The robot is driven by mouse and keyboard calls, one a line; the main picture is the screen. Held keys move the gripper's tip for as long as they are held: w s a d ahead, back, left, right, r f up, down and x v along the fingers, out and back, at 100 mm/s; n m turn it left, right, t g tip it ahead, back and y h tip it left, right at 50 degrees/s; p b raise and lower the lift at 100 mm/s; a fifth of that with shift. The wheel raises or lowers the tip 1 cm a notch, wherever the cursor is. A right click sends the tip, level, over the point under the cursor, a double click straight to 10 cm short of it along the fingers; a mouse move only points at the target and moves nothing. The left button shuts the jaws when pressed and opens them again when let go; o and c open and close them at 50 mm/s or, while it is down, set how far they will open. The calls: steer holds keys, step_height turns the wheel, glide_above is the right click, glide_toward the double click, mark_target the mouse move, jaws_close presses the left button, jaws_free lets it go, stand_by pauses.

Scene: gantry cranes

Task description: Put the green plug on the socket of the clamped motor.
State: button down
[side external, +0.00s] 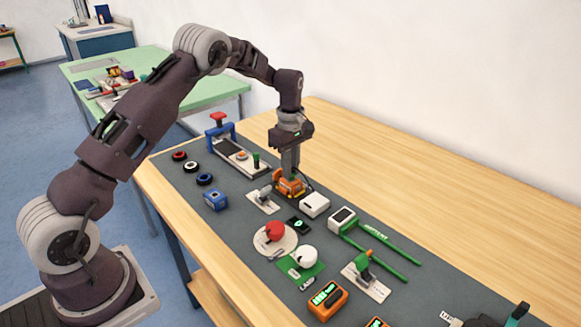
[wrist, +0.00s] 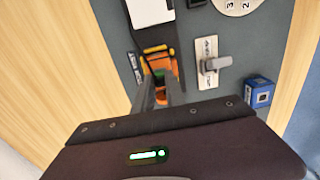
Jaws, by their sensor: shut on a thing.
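My gripper (wrist: 159,82) points down over the orange motor unit (side external: 289,188) on the grey mat. Its fingers are shut on a small green piece, which I take to be the green plug (wrist: 160,74). The plug shows only as a small patch between the fingertips. In the wrist view the orange motor (wrist: 161,64) lies right behind the fingertips, with yellow parts and a dark body beyond. The fingers hide the socket, so I cannot tell whether the plug touches it or is seated.
A grey lever on a light plate (side external: 264,201) is beside the motor, and a white box (side external: 314,205) is close on the other side. A blue box (side external: 215,199), a red-knobbed dial (side external: 275,238) and a blue-framed fixture (side external: 236,157) stand around. The wooden strip by the wall is clear.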

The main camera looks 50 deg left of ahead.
steer(key=shift+f, duration=0.15)
steer(key=c, duration=0.8)
jaws_free()
steer(key=shift+r, duration=3.55)
